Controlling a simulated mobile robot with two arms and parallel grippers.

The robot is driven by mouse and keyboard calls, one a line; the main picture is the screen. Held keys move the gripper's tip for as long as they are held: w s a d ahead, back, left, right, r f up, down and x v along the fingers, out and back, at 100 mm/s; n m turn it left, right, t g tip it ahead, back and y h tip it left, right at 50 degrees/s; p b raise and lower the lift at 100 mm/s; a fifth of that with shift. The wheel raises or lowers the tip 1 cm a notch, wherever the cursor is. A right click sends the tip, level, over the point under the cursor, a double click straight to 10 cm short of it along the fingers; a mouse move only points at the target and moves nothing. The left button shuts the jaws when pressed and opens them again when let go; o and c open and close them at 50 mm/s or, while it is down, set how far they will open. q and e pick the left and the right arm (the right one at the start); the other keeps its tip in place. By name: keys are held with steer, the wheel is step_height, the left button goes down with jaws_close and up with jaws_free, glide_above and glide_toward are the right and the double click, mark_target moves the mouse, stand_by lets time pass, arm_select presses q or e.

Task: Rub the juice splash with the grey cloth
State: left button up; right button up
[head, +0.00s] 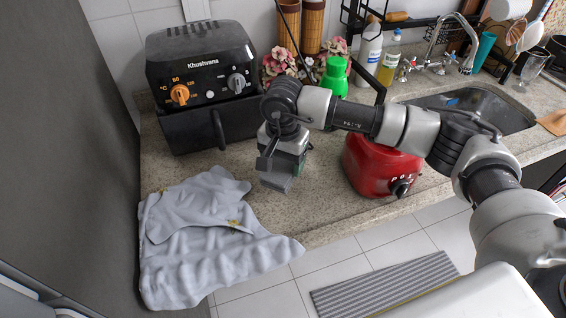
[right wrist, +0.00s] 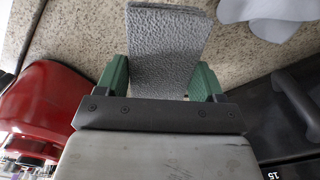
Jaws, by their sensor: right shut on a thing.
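My right gripper (head: 281,172) points down over the counter between the black air fryer and the red appliance. Its green fingers show in the right wrist view (right wrist: 160,85) and are shut on the grey cloth (right wrist: 165,45), a small rough-textured piece. The grey cloth also shows below the gripper in the head view (head: 275,184). It is at or just above the counter; I cannot tell whether it touches. I see no juice splash in either view; the cloth and gripper may hide it. My left gripper is not in view.
A pale draped towel (head: 205,235) hangs over the counter's front left. The air fryer (head: 200,85) stands behind it. The red appliance (head: 375,170) is right of the gripper, below my arm. The sink (head: 480,108) is farther right. Speckled counter (head: 320,205) is bare in front.

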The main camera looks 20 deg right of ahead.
steer(key=shift+r+p, duration=0.3)
steer(key=shift+r, duration=1.15)
